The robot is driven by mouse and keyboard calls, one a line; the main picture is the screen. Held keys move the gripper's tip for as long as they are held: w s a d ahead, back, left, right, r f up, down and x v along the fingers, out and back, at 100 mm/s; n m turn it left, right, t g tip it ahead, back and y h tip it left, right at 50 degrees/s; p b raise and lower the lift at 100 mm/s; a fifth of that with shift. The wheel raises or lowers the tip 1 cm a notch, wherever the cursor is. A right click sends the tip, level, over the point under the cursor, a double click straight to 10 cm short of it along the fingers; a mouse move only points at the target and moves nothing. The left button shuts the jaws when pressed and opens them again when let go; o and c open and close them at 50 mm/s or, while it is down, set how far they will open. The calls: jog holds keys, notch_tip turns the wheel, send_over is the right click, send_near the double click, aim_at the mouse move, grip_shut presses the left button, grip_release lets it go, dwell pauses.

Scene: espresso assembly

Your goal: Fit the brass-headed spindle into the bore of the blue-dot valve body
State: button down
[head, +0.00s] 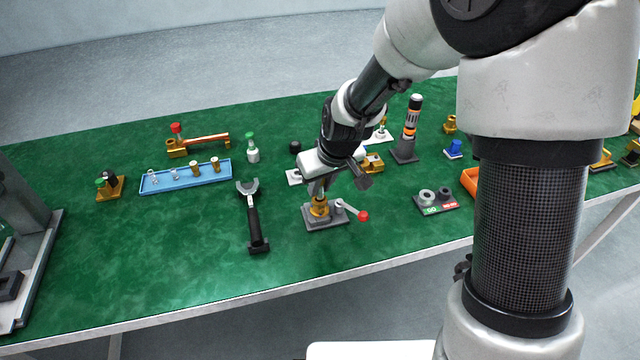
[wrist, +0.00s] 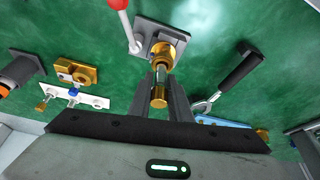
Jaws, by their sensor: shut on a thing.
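My gripper (wrist: 160,100) is shut on the brass-headed spindle (wrist: 159,98), its brass head between the fingers in the wrist view. Its pale stem points toward a brass valve body (wrist: 168,54), held in a grey fixture (wrist: 150,36) with a red-knobbed lever (wrist: 122,14). In the head view my gripper (head: 318,190) is right above this brass valve body (head: 320,207) on the fixture (head: 312,223). I cannot tell whether the stem tip is inside the bore or just above it.
A blue tray (head: 150,187) with several small parts lies to the left. A black-handled fork tool (head: 254,225) lies left of the fixture. The red knob (head: 363,216) sticks out to its right. A dark pad with two rings (head: 436,205) lies further right. Green table is clear in front.

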jog(key=shift+f+b, duration=0.3)
jog(key=shift+f, duration=0.2)
jog(key=shift+r, duration=0.2)
jog(key=shift+r+p, duration=0.45)
jog(key=shift+r, duration=0.1)
jog(key=shift+a, duration=0.1)
dwell(0.3)
jog(key=shift+f+b, duration=0.75)
dwell(0.7)
jog(key=shift+r, duration=0.25)
jog(key=shift+r+p, duration=0.5)
